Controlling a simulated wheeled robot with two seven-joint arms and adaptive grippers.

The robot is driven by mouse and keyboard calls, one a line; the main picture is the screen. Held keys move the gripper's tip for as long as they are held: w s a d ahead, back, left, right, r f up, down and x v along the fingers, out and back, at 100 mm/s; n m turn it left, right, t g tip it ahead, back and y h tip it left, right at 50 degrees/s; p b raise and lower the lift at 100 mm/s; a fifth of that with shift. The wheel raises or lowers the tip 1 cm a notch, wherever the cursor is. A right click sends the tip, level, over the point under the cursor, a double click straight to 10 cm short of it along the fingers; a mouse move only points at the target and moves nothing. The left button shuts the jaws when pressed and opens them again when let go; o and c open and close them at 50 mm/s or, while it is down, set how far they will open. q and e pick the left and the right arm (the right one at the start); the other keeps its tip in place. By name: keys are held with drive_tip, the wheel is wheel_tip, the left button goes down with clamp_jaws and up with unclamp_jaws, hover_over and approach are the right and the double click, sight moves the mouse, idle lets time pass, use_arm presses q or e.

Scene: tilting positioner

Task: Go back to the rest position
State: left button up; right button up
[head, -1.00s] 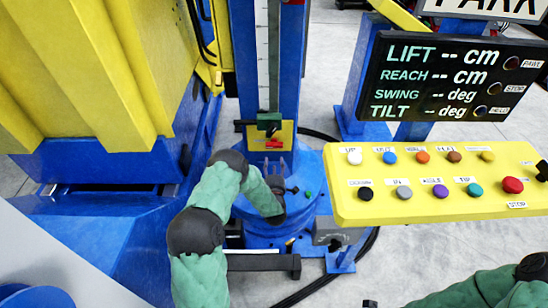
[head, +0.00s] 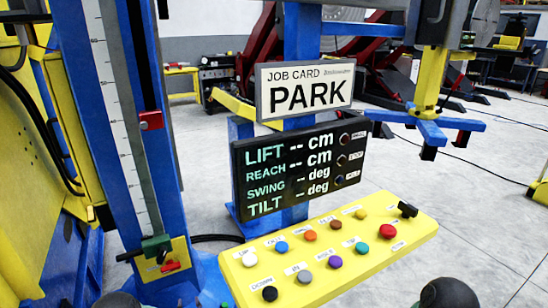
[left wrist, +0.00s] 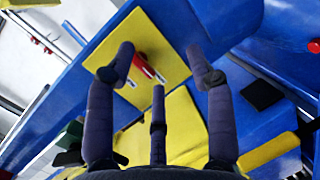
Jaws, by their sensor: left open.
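In the left wrist view my left gripper (left wrist: 159,62) has its dark fingers spread apart with nothing between them. Beyond the fingers is a yellow plate (left wrist: 172,38) with a red lever (left wrist: 148,68); the picture does not show how far off they are. In the head view the yellow plate (head: 150,268) and the red lever (head: 171,266) are at the foot of the blue column (head: 104,150). My left gripper is out of the head view; only dark rounded parts of my arms show at its bottom edge. My right gripper is in neither view.
A yellow button panel (head: 350,240) stands at lower centre. Above it are a dark display (head: 297,165) reading LIFT, REACH, SWING and TILT with dashes, and a job card (head: 305,92) reading PARK. Grey floor (head: 470,215) is clear to the right.

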use_arm(q)
drive_tip(key=s+d+f+m+g+h, duration=0.4)
drive_tip(key=s+d+f+m, duration=0.2)
drive_tip(key=s+d, duration=0.25)
drive_tip(key=s+d+f+m+g+h, duration=0.4)
drive_tip(key=s+d+f+m, duration=0.2)
drive_tip(key=s+d, duration=0.3)
drive_tip(key=s+d+r+m+g+h, duration=0.1)
drive_tip(key=s+d+m+g, duration=0.2)
drive_tip(key=s, duration=0.5)
drive_tip(key=s+d+r+m+g+h, duration=0.1)
drive_tip(key=s+d+r+m+g, duration=0.15)
drive_tip(key=s, duration=0.55)
wheel_tip(320, 180, up, 7)
drive_tip(key=w+d+m+p, duration=0.1)
drive_tip(key=p, duration=0.6)
drive_tip(key=shift+w+r+p, duration=0.15)
drive_tip(key=shift+w+p, duration=0.15)
drive_tip(key=shift+w, duration=0.1)
